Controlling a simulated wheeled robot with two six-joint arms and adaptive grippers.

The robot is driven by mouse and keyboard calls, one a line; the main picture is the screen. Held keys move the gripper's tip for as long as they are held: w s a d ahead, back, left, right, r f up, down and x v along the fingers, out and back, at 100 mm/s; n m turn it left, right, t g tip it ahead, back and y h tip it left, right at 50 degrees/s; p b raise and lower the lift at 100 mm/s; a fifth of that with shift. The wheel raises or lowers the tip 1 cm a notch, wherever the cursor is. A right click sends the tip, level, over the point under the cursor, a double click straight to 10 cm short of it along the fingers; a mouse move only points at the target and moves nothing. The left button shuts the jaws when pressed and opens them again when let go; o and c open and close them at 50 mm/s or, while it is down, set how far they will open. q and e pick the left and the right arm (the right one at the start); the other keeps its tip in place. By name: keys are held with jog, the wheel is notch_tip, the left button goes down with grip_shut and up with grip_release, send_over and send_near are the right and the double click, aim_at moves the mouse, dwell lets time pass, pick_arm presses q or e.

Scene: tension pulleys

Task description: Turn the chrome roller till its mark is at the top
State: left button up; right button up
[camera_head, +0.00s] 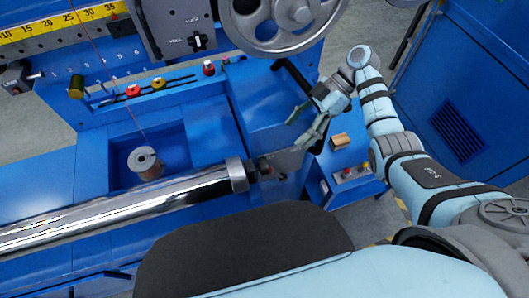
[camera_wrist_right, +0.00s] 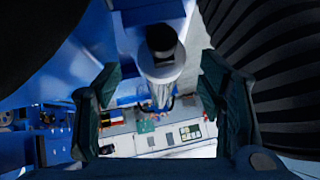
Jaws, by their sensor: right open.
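The chrome roller (camera_head: 120,211) lies across the lower left of the head view, with a grey collar (camera_head: 237,174) at its right end and a short shaft beyond it. I cannot make out a mark on it. My right gripper (camera_head: 304,128) is open and empty, above and to the right of the collar, apart from the roller. In the right wrist view the open fingers (camera_wrist_right: 160,108) frame a gap, with a dark-capped grey cylindrical part (camera_wrist_right: 163,50) beyond it; I cannot tell whether this is part of the roller. My left gripper is out of view.
The blue machine frame (camera_head: 85,150) surrounds the roller. A metal spool (camera_head: 146,163) sits in a recess behind it. A large handwheel (camera_head: 285,18) hangs above my right gripper. A small control box with buttons (camera_head: 350,172) and a brown block (camera_head: 341,141) stand to the right.

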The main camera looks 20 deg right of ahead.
aim_at(267, 164)
jog(key=b+x, duration=0.3)
jog(key=x, duration=1)
jog(key=shift+s+a+f, duration=0.1)
jog(key=shift+s+a, duration=0.15)
